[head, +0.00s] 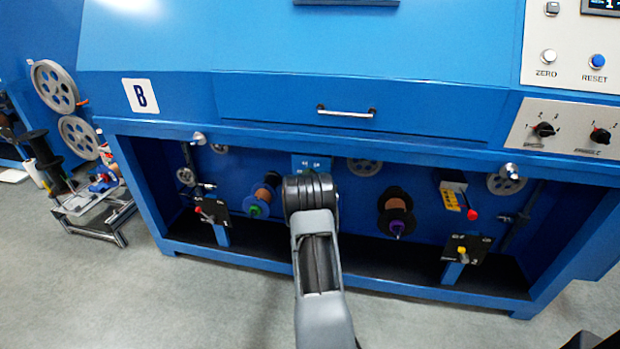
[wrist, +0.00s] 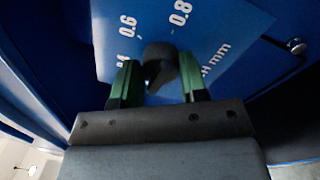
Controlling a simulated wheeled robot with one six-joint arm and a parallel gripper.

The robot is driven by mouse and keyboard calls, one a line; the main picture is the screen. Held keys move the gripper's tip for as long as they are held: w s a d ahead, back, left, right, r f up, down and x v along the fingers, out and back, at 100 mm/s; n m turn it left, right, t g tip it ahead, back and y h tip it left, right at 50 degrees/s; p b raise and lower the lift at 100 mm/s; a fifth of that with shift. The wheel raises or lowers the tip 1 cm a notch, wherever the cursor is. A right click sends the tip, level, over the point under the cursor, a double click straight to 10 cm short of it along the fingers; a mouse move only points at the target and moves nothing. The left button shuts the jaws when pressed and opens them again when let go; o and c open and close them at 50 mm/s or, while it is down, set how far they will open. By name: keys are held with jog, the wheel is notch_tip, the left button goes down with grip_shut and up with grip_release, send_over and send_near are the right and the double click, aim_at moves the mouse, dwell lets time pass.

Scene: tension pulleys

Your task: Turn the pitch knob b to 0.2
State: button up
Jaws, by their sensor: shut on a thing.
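The pitch knob (wrist: 160,62) is a dark round knob on a blue dial plate (wrist: 222,42) in the wrist view. White marks 0.6 and 0.8 show above it, part of another mark shows to the left, and lettering ending in "mm" to the right. My gripper (wrist: 157,82) has its green fingers on either side of the knob and is shut on it. I cannot make out where the knob points. In the head view my arm hides the knob and gripper; only the top of a blue plate (head: 313,162) shows behind it.
The knob sits in the recess under the blue machine (head: 420,60). Spools (head: 395,212), a red-knobbed lever (head: 472,214) and a yellow-knobbed bracket (head: 461,250) stand to the right. Another spool (head: 264,194) is close on the left. The grey floor in front is clear.

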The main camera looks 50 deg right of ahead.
jog(key=shift+w+n, duration=0.1)
jog(key=shift+n, duration=0.6)
jog(key=o, duration=0.9)
jog(key=p+v, duration=0.2)
jog(key=v, duration=1.1)
jog(key=shift+s+a+r, duration=0.1)
jog(key=shift+s+a, duration=0.15)
jog(key=shift+a, duration=0.1)
